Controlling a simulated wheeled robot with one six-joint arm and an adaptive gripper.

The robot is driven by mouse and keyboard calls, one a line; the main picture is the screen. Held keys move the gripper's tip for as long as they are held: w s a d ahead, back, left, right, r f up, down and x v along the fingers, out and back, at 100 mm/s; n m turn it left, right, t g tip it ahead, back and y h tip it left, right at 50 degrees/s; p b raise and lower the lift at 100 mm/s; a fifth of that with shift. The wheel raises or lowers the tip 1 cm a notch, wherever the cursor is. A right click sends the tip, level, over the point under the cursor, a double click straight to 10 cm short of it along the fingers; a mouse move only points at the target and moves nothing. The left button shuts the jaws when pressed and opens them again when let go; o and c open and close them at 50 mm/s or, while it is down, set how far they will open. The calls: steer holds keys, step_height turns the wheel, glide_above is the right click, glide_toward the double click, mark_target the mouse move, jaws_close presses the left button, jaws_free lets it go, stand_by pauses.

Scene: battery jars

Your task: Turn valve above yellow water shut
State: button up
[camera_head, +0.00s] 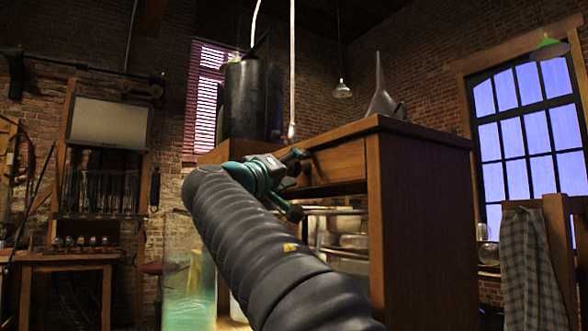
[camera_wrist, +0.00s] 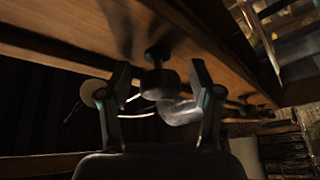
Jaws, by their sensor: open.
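My gripper (camera_head: 293,184) is at the end of my dark arm, close to the front of the wooden cabinet. In the wrist view my gripper (camera_wrist: 160,95) is open, with one finger on each side of a dark round knob (camera_wrist: 158,82) on a short stem at a wooden face. This knob looks like a valve; finger contact cannot be told. A glass jar with green-tinted liquid (camera_head: 185,302) stands below, left of my arm. A yellow patch shows beside my arm, but the yellow water itself is not clear. My arm hides much of the space under the cabinet.
The wooden cabinet (camera_head: 425,210) bears a black cylinder (camera_head: 252,100) and a grey funnel (camera_head: 382,95). Glassware (camera_head: 350,240) stands on a shelf below. Another dark knob (camera_wrist: 246,108) shows right of my gripper. A wooden post with cloth (camera_head: 530,260) stands at right.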

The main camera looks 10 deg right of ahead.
steer(key=c, duration=1.2)
steer(key=shift+o, duration=0.2)
